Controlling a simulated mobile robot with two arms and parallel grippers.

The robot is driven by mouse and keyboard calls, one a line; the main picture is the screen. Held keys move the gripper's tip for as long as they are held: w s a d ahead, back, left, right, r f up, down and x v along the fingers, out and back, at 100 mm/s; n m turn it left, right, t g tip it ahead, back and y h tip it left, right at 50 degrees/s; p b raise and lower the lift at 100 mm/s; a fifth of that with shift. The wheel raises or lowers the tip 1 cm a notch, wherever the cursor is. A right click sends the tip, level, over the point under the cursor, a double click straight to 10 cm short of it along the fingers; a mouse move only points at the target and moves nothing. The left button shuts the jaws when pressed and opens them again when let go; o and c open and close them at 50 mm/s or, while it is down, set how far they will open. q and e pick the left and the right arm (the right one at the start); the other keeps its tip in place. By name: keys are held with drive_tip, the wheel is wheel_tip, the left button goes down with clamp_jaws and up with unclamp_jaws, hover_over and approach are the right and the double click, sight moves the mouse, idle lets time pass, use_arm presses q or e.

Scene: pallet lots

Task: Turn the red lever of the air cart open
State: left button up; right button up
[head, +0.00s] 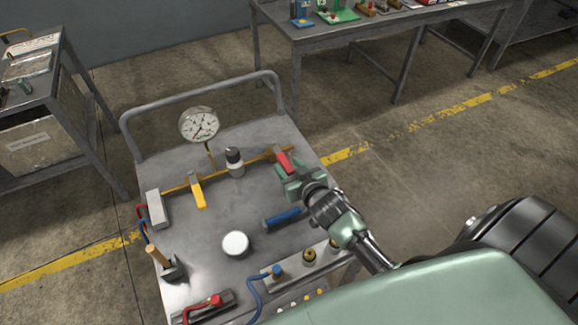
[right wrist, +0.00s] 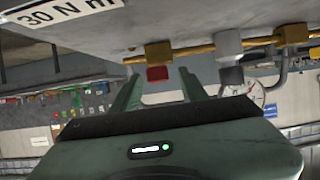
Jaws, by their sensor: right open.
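The air cart (head: 218,270) is a grey metal cart with a rail at its far end. Its red lever (head: 284,162) sits at the right end of a brass pipe (head: 222,172) on the cart top. My right gripper (head: 288,173) is at this lever, coming from the lower right. In the right wrist view, the red lever's end (right wrist: 157,73) shows below a brass valve body (right wrist: 158,52), between the two open fingers of my right gripper (right wrist: 159,78). Gaps show on both sides, so the fingers do not appear closed on it. My left gripper is out of view.
A blue handle (head: 283,217) and white round knob (head: 235,243) lie nearer. A workbench (head: 370,27) stands behind; a grey stand (head: 45,95) is left.

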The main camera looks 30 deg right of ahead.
clamp_jaws()
idle(1.4)
